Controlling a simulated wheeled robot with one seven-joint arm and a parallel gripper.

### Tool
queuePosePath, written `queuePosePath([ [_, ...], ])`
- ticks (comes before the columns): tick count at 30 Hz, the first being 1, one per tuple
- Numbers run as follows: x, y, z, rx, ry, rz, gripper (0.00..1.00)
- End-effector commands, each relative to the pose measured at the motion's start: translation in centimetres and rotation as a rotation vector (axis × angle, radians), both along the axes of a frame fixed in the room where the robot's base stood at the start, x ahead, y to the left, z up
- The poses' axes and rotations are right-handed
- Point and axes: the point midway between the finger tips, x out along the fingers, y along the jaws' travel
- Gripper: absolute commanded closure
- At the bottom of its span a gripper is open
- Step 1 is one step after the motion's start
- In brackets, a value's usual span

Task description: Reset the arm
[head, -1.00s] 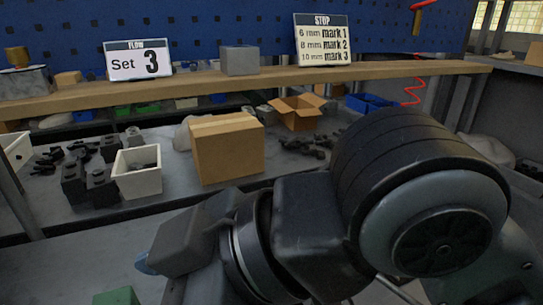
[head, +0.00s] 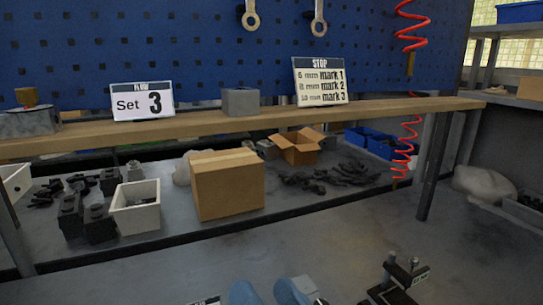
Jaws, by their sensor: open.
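The blue fingertips of my gripper (head: 268,293) show at the bottom edge of the head view, apart from each other with a gap between them. The rest of the gripper and arm is cut off below the picture. I see nothing held between the fingertips. A dark fixture (head: 397,279) with an upright post and a small label stands on the front work surface (head: 370,235), to the right of the gripper. A small pale grey piece (head: 305,285) shows just right of the fingertips; what it is cannot be told.
A wooden shelf (head: 200,125) crosses the view, bearing a "Set 3" sign (head: 142,101), a grey block (head: 240,102) and a "STOP" marks sign (head: 320,81). Behind are a closed carton (head: 228,185), an open carton (head: 300,147), a white bin (head: 135,207) and dark parts. A red coiled hose (head: 403,150) hangs right.

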Motion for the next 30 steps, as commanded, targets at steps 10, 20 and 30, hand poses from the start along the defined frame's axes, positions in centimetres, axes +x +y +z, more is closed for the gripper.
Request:
queuePosePath([
  [10, -7.4, -8.7, -10.4, -0.098, 0.18, -0.331, 0.43],
  [20, -18.6, -16.5, -15.7, -0.383, 0.263, -0.498, 0.43],
  [30, -26.2, -21.1, -15.8, -0.633, 0.257, -0.496, 0.43],
])
